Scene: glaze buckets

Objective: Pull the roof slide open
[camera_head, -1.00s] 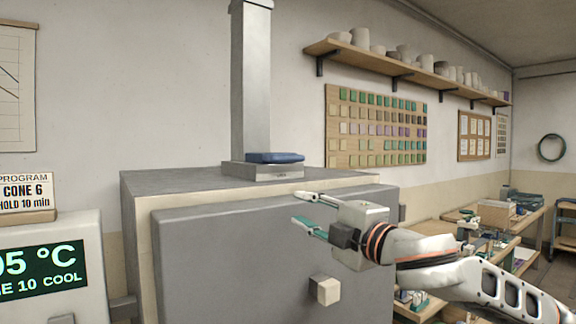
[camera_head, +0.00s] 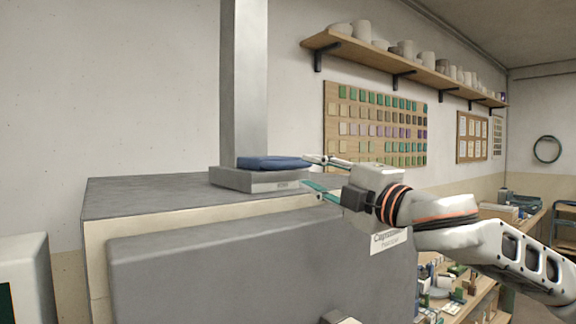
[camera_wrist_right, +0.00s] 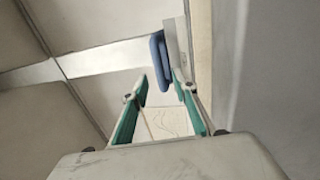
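The roof slide shows as a flat blue handle (camera_head: 273,163) on a grey block (camera_head: 262,180) at the foot of the flue, on top of the kiln. My right gripper (camera_head: 307,172) is open at the right end of the handle, its fingers pointing left. In the right wrist view the blue handle (camera_wrist_right: 160,58) lies just ahead of the two green-padded fingertips (camera_wrist_right: 161,78), its near end closer to the right finger. I cannot tell whether they touch. The fingers hold nothing. My left gripper is not in view.
The grey kiln (camera_head: 250,260) fills the lower middle, and its flue (camera_head: 244,80) rises behind the handle. A wall shelf of pots (camera_head: 400,65) and a tile board (camera_head: 375,125) are behind. A cluttered bench (camera_head: 460,285) stands at the right. The kiln top left of the block is clear.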

